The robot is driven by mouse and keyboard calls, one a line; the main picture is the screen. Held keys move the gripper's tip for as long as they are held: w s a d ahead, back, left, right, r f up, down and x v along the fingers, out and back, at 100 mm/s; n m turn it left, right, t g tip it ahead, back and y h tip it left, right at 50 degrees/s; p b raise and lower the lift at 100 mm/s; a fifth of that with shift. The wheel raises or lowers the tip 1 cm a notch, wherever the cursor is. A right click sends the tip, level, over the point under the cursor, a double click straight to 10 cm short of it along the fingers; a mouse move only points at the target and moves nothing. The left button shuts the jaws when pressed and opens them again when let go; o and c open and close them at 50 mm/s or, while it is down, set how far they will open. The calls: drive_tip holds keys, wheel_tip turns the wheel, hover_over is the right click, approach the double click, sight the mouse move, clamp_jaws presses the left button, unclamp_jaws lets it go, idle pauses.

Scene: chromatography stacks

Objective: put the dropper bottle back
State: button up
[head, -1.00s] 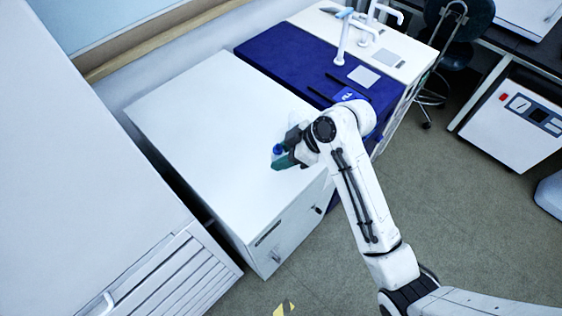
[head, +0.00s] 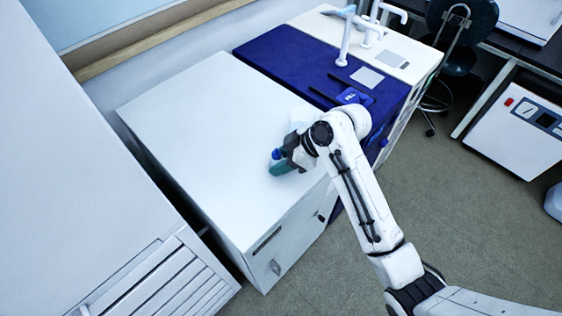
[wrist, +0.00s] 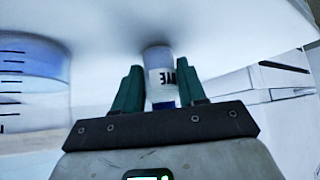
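The dropper bottle (wrist: 160,77) is small, with a white label with dark print and a blue part at its lower end in the wrist view. It sits between the two green fingers of my gripper (wrist: 162,88), which appear to touch its sides. In the head view my gripper (head: 280,166) is low over the near part of the white cabinet top (head: 200,110), with a blue spot of the bottle (head: 276,154) showing beside the fingers. The bottle's far end meets a soft shadow on the white surface; whether it touches cannot be told.
A clear graduated vessel (wrist: 32,80) with a bluish band stands close to the left of my gripper in the wrist view.

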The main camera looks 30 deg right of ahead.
drive_tip(key=shift+f, duration=0.1)
drive_tip(key=o, duration=0.6)
drive_tip(key=shift+c, duration=0.2)
drive_tip(key=b+v, duration=0.1)
drive_tip(key=v, duration=1.1)
drive_tip(key=shift+a, duration=0.1)
drive_tip(key=a+f+m, duration=0.1)
drive_tip(key=s+a+f+m, duration=0.2)
drive_tip(key=shift+a+f+t+h, duration=0.3)
drive_tip(key=shift+a+f+h, duration=0.05)
drive_tip(key=shift+f+h, duration=0.05)
drive_tip(key=s+d+f+m+g+h, duration=0.2)
drive_tip(key=s+f, duration=0.4)
drive_tip(key=s, duration=0.5)
drive_tip(key=s+d+f+m+g+h, duration=0.2)
drive_tip(key=s+f+m, duration=0.4)
drive_tip(key=s, duration=0.4)
drive_tip(key=shift+s+d+f+h, duration=0.25)
drive_tip(key=shift+s+f+h, duration=0.2)
drive_tip(key=shift+h, duration=0.45)
